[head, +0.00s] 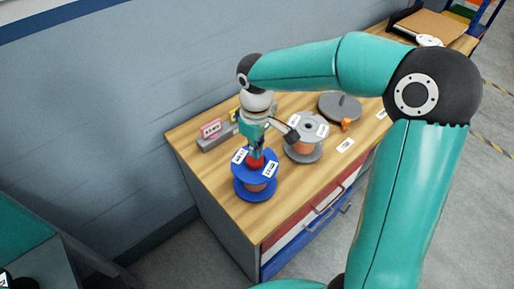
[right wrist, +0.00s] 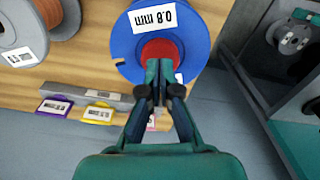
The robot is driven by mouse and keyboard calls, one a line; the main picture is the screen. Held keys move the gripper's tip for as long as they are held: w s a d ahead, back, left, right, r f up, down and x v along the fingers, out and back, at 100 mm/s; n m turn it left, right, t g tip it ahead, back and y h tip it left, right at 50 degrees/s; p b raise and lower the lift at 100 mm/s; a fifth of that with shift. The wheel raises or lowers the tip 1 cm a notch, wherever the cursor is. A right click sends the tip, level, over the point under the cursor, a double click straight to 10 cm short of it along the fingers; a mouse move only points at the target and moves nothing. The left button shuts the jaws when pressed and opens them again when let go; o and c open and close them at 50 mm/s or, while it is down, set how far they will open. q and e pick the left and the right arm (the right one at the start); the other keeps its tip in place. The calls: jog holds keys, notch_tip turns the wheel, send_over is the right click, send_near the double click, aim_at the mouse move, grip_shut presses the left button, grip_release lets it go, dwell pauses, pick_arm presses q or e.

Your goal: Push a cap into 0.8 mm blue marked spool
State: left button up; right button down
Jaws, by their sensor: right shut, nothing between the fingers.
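The blue spool (head: 242,190) stands on the wooden table top with copper-coloured wire between its flanges. In the right wrist view its blue flange (right wrist: 197,30) carries a white 0.8 mm label. A red cap (head: 256,162) is at the middle of its upper flange; the cap also shows in the right wrist view (right wrist: 160,48). I cannot tell how deep it sits. My right gripper (head: 255,153) points down over the cap, shut and empty, its tips (right wrist: 157,72) at or just above the cap and partly hiding it. My left gripper is not seen.
A grey spool (head: 308,127) of copper wire stands close behind the blue one. A grey disc (head: 340,106) and a small orange item (head: 346,125) lie beyond. A grey rack with coloured label tags (head: 211,130) runs along the wall side. The table's front corner is clear.

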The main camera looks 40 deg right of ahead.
jog(key=shift+w+a, duration=0.1)
jog(key=shift+w, duration=0.15)
jog(key=shift+s+f+b, duration=0.1)
jog(key=shift+f+b, duration=0.75)
jog(key=shift+f, duration=0.3)
dwell(1.2)
jog(key=shift+r, duration=0.15)
jog(key=shift+r+p, duration=2.9)
jog(key=shift+r, duration=0.55)
